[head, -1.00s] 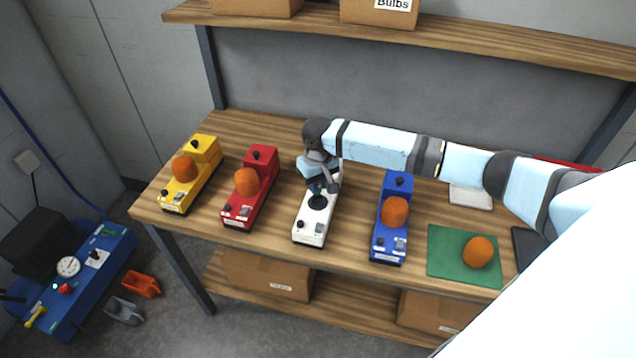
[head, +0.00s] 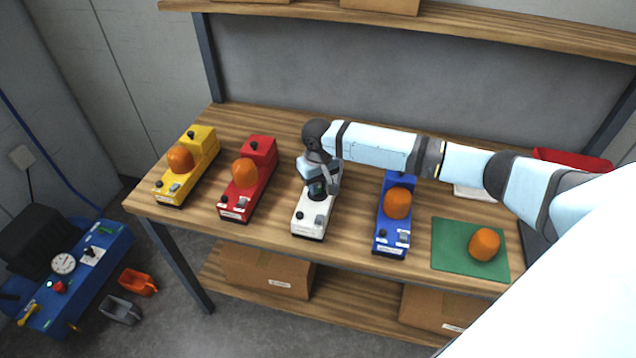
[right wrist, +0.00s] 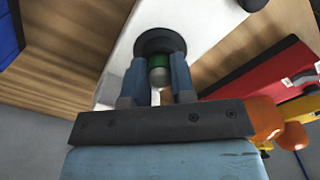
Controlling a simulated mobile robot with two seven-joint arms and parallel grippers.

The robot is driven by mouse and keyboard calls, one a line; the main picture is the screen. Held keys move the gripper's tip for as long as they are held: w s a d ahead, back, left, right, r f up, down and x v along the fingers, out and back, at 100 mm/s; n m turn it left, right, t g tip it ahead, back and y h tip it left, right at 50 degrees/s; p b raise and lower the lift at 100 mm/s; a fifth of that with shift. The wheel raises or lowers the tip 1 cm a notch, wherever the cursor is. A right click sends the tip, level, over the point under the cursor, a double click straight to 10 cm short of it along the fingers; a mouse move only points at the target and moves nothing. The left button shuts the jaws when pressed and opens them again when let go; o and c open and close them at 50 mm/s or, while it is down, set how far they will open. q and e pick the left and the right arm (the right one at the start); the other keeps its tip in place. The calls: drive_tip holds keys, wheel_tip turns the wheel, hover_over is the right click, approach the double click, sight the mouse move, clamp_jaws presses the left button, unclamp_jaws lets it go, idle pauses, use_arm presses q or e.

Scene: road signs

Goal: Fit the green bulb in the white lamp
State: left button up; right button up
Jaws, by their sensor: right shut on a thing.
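The white lamp (head: 312,216) stands on the workbench between the red and blue lamps. Its black round socket also shows in the right wrist view (right wrist: 160,41). My right gripper (head: 318,188) is over the socket, pointing down. In the right wrist view my right gripper (right wrist: 158,66) is shut on the green bulb (right wrist: 166,62), with a finger on each side of its green and pale body. The bulb is at the socket; whether it is seated cannot be told. In the head view the fingers mostly hide the bulb. My left gripper is not in view.
Yellow (head: 188,168), red (head: 249,180) and blue (head: 393,225) lamps with orange domes stand alongside. A loose orange dome (head: 484,244) sits on a green mat (head: 452,262) at the right. A shelf (head: 450,29) runs above the bench.

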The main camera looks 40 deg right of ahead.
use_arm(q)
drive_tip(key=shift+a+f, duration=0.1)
use_arm(e)
drive_tip(key=shift+s+f, duration=0.2)
drive_tip(key=shift+f, duration=0.1)
drive_tip(key=o, duration=0.8)
drive_tip(key=shift+a, duration=0.1)
drive_tip(key=shift+o, duration=0.8)
drive_tip(key=shift+a, duration=0.1)
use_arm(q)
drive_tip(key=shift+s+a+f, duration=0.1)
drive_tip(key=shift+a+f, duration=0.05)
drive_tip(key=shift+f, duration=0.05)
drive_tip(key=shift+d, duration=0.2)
use_arm(e)
drive_tip(key=shift+s+d+f, duration=0.1)
drive_tip(key=shift+d, duration=0.1)
drive_tip(key=shift+d+r, duration=0.1)
drive_tip(key=shift+r, duration=0.3)
use_arm(q)
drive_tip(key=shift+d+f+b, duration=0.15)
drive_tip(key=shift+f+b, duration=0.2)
drive_tip(key=shift+b, duration=0.15)
use_arm(e)
wheel_tip(320, 180, up, 14)
drive_tip(key=shift+a, duration=0.3)
